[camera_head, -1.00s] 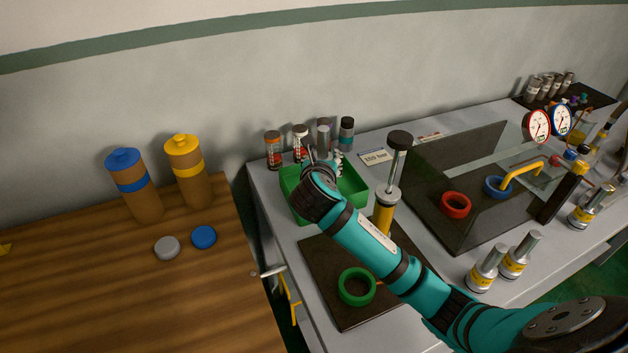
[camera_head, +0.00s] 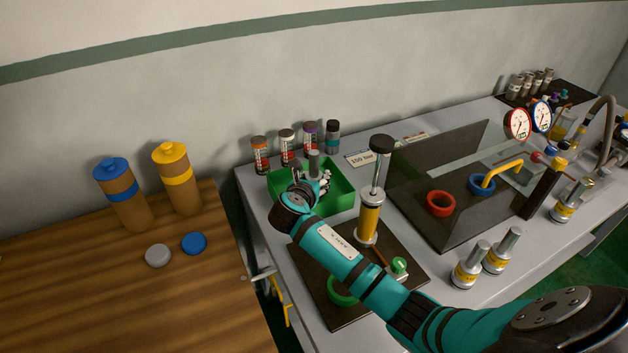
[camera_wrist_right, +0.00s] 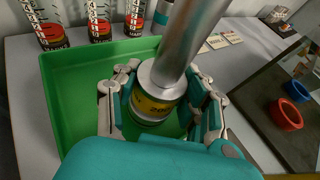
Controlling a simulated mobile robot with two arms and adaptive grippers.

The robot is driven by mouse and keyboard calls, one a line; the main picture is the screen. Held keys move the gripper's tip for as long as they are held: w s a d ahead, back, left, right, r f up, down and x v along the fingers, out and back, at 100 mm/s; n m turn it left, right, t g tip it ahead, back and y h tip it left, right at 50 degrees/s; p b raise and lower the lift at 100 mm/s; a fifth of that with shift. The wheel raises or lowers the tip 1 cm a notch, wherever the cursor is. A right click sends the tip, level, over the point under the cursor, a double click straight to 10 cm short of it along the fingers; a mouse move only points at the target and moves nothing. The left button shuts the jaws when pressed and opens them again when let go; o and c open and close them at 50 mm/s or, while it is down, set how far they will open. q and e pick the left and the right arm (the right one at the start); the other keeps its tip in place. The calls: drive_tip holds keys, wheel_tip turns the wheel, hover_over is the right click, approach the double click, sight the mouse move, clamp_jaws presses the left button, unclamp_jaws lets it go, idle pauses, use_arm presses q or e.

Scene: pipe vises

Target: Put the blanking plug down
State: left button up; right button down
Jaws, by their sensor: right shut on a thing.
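The blanking plug is a metal cylinder with a yellow band and a thick grey shaft. In the right wrist view the plug (camera_wrist_right: 187,45) stands about upright between my fingers, its lower end inside the green tray's outline. Its grey top also shows in the head view (camera_head: 314,163). My right gripper (camera_wrist_right: 158,103) is shut on it, fingers on both sides of the banded body. In the head view my right gripper (camera_head: 318,184) is over the green tray (camera_head: 342,203). I cannot tell whether the plug touches the tray floor. My left gripper is out of view.
Several labelled bottles (camera_head: 260,155) stand behind the tray. A tall yellow pump with a black knob (camera_head: 369,215) stands on a dark mat to its right. Two similar plugs (camera_head: 468,268) stand at the front right. A clear shield (camera_head: 440,180) is beyond the pump.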

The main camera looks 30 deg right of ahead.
drive_tip(key=shift+f, duration=0.3)
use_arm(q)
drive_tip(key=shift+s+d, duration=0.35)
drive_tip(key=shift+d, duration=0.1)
use_arm(e)
drive_tip(key=c, duration=0.7)
unclamp_jaws()
drive_tip(key=shift+f, duration=0.1)
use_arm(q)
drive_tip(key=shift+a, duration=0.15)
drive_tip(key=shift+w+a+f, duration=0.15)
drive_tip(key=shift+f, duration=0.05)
use_arm(e)
drive_tip(key=v, duration=1.2)
